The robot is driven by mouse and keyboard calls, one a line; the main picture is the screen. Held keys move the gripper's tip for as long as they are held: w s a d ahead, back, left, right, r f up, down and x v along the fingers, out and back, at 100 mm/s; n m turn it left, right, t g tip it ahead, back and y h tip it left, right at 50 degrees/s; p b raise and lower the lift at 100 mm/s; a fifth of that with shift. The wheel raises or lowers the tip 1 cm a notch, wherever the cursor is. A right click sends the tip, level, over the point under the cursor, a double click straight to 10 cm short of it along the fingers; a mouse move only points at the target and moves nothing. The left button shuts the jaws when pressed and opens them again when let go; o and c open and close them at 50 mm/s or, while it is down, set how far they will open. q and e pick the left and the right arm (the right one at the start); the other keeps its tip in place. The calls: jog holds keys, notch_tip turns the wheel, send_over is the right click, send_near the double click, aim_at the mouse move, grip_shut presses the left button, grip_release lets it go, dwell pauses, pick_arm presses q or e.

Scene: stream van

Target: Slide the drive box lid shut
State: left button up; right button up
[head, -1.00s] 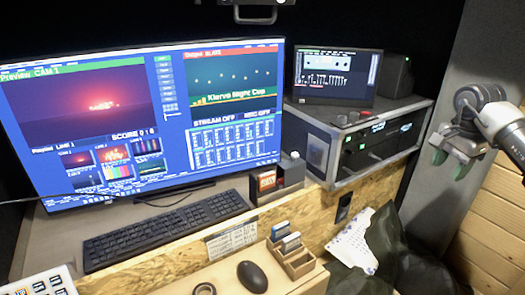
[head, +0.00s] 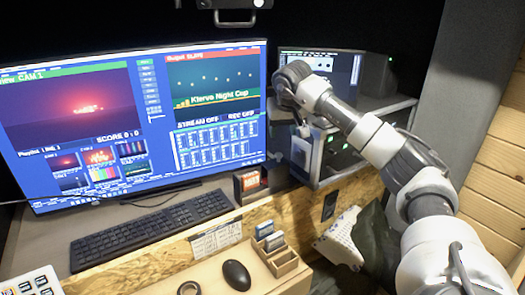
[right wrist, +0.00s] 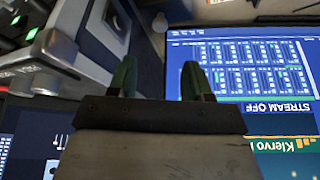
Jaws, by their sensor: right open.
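A small dark box with a red label (head: 251,184) stands on the desk by the monitor's lower right corner. I cannot tell for sure that it is the drive box, and no lid shows clearly. My right gripper (head: 299,126) hangs in front of the equipment case, up and to the right of that box, with its fingers hard to make out. In the right wrist view the gripper (right wrist: 156,82) has two green fingers apart with nothing between them. My left gripper is not in view.
The large monitor (head: 130,125) stands close left of my right gripper. The equipment case (head: 345,155) stands behind it with a small screen on top. A keyboard (head: 150,230), a mouse (head: 237,275) and a wooden card holder (head: 285,262) are lower down.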

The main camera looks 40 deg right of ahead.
aim_at(279, 154)
jog(key=p+x, duration=0.1)
jog(key=x, duration=0.9)
jog(key=shift+s+a, duration=0.1)
jog(key=shift+c, duration=0.2)
grip_shut()
